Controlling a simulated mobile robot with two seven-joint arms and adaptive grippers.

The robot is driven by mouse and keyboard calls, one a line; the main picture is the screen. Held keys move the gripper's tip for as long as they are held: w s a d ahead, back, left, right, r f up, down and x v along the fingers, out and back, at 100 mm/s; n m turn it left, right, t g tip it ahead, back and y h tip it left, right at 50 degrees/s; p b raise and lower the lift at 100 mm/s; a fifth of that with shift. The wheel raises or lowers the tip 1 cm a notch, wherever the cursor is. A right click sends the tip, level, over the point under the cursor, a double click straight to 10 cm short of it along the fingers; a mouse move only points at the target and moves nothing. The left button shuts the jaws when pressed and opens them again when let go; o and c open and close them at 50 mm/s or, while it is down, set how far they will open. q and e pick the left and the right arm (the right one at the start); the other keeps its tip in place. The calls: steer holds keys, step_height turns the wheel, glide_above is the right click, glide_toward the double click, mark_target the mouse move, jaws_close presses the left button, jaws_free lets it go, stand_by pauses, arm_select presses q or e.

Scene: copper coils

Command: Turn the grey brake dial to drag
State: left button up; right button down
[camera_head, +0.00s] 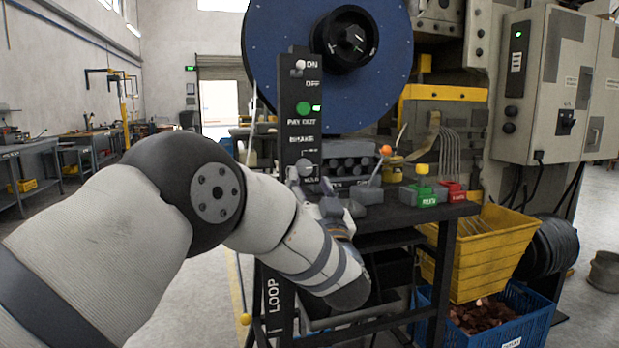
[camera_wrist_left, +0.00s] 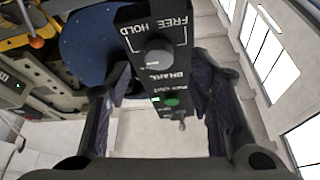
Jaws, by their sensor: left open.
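The grey brake dial (camera_head: 305,168) sits low on the upright black control panel (camera_head: 289,130), under the word BRAKE, with HOLD printed below it. In the left wrist view the dial (camera_wrist_left: 158,56) is a round grey knob in front of the panel, beside the words FREE and HOLD. I cannot tell which mark it points to. My left gripper (camera_head: 322,197) is just below the dial in the head view. In the wrist view the left gripper (camera_wrist_left: 162,78) is open, with one dark finger on each side of the panel, apart from the dial. My right gripper is not in view.
Above the dial are a green button (camera_head: 303,108) and an ON/OFF switch (camera_head: 299,68). A large blue reel (camera_head: 270,60) stands behind. A black bench (camera_head: 400,217) with green and red blocks, a yellow crate (camera_head: 480,255) and a blue crate (camera_head: 520,325) lie right.

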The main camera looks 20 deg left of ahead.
mark_target(305, 171)
arm_select(q)
steer(key=x, duration=0.3)
steer(key=shift+f, duration=0.2)
steer(key=shift+w+a+r, duration=0.15)
steer(key=shift+w+r, duration=0.15)
steer(key=shift+w, duration=0.05)
jaws_close()
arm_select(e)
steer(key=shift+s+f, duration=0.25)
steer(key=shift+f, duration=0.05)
